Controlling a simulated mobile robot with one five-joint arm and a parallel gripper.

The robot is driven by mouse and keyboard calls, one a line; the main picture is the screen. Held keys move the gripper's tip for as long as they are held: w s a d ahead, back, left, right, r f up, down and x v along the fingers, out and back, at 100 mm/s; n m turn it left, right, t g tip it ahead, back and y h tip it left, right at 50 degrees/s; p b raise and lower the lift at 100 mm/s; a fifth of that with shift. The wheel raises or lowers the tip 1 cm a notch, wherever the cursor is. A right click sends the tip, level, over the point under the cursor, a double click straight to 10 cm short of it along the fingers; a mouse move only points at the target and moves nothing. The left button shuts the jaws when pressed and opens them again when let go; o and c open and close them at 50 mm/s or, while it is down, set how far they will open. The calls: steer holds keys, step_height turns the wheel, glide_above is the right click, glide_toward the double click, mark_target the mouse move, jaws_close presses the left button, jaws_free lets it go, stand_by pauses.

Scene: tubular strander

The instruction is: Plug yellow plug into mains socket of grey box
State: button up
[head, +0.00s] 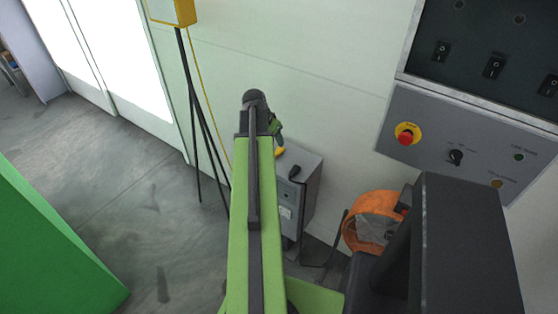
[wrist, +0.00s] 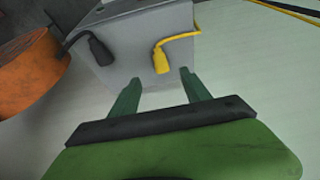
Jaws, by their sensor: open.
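The grey box (head: 307,203) stands on the floor by the pale wall, beyond my arm. In the wrist view the grey box (wrist: 137,24) fills the top middle. The yellow plug (wrist: 160,60) shows against its face, with a yellow cable bending off to the right; it also shows in the head view (head: 280,151). I cannot tell whether it touches the box or sits in a socket. My gripper (wrist: 159,75) is open and empty, its green fingers pointing at the box, with the plug just ahead between the fingertips. The mains socket is not clearly visible.
A black plug (wrist: 101,50) with a black cable sits at the box, left of the yellow one. An orange reel (head: 374,220) stands right of the box. A tripod (head: 190,110) with a yellow box is at left, and a control panel (head: 470,145) at right.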

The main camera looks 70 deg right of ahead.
mark_target(278, 150)
steer(key=b+x, duration=0.8)
steer(key=x, duration=0.2)
steer(key=shift+d+f, duration=0.1)
steer(key=shift+d, duration=0.1)
jaws_close()
